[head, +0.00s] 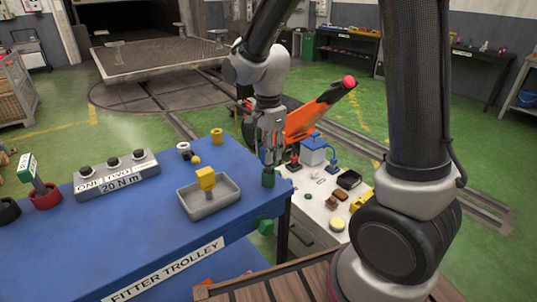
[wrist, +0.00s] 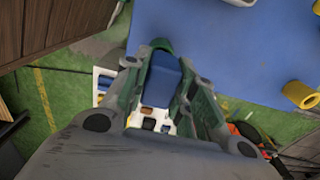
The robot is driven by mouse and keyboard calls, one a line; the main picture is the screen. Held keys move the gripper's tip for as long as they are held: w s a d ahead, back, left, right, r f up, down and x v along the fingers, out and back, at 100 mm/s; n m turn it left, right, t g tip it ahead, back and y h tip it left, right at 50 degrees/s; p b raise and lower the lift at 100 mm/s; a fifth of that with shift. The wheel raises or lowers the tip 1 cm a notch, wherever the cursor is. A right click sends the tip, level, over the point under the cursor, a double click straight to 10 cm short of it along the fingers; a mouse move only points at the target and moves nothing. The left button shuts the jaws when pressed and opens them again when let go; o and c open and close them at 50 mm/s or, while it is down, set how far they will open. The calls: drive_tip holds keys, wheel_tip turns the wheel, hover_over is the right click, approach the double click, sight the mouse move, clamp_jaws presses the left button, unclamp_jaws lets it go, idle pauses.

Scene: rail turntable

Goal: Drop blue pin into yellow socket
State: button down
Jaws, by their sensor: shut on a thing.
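The blue pin (wrist: 162,78) shows in the wrist view between the two fingers of my gripper (wrist: 168,85), which is shut on it. In the head view my gripper (head: 269,150) points down over the right corner of the blue trolley top, and the pin is hidden there. A green socket-like piece (head: 268,180) is directly below the gripper; green also shows at the pin's far end in the wrist view. I cannot tell whether they touch. The yellow socket (head: 217,136) stands on the trolley left of my gripper; it also shows at the wrist view's right edge (wrist: 301,95).
A grey tray (head: 208,210) with a yellow block (head: 206,180) is on the blue trolley (head: 110,235). A grey knob box (head: 115,174) and a red socket (head: 45,196) are further left. A white bench (head: 310,215) with small items stands to the right, beside an orange-and-black object (head: 310,118).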

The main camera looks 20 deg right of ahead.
drive_tip(key=shift+r, duration=2.3)
drive_tip(key=shift+r, duration=0.1)
drive_tip(key=shift+r, duration=2.4)
